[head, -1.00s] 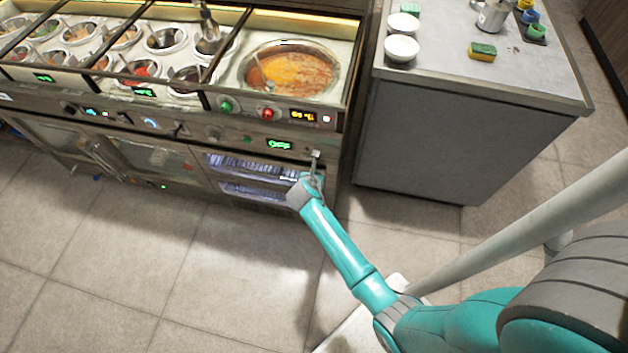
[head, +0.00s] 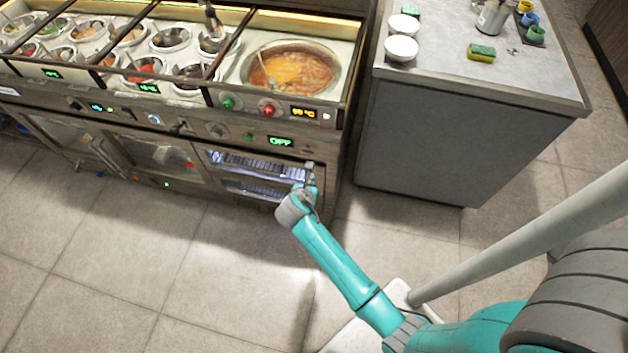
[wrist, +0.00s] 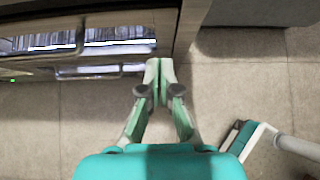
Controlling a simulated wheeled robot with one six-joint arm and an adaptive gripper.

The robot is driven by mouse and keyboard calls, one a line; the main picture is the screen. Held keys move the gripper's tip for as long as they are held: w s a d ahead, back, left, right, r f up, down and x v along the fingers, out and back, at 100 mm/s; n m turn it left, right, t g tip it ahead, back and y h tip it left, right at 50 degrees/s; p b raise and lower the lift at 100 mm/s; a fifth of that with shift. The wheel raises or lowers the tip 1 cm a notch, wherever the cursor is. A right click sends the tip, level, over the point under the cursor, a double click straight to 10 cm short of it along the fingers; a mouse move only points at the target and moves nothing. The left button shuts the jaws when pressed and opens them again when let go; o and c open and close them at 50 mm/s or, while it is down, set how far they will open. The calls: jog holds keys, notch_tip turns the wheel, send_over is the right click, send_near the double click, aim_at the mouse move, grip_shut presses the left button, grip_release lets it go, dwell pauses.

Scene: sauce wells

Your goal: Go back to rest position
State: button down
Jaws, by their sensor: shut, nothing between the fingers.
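My gripper (head: 310,174) is at the right end of the sauce counter's lower front in the head view, beside the lit glass-fronted compartment. In the wrist view my gripper (wrist: 158,66) has its fingertips together with nothing between them. The fingertips are close to the counter's lower right edge; I cannot tell whether they touch it. My teal arm reaches out from the lower right of the head view.
The sauce counter (head: 190,125) has several wells, a large soup pot (head: 290,72) and knobs along its front. A grey side counter (head: 460,140) at the right holds white bowls (head: 401,48) and a sponge (head: 481,52). Tiled floor (head: 130,240) in front is clear.

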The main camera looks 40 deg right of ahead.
jog(key=shift+v, duration=2.3)
jog(key=shift+f, duration=0.1)
jog(key=s+a+r+m+t+y, duration=0.1)
jog(key=s+a+m+t+y, duration=0.25)
jog(key=s, duration=0.65)
jog(key=s+a+m+t+y, duration=0.1)
jog(key=s+a+m+y, duration=0.1)
jog(key=s+a+m, duration=0.65)
jog(key=s+r+m+t+y, duration=0.1)
jog(key=s+r+m+t, duration=0.1)
jog(key=s+r+m, duration=0.4)
jog(key=s+r+m+t+y, duration=0.1)
jog(key=s+r+m, duration=0.6)
jog(key=r, duration=0.8)
jog(key=s+t, duration=0.1)
jog(key=s, duration=0.2)
jog(key=shift+t, duration=0.35)
jog(key=shift+s+d, duration=0.1)
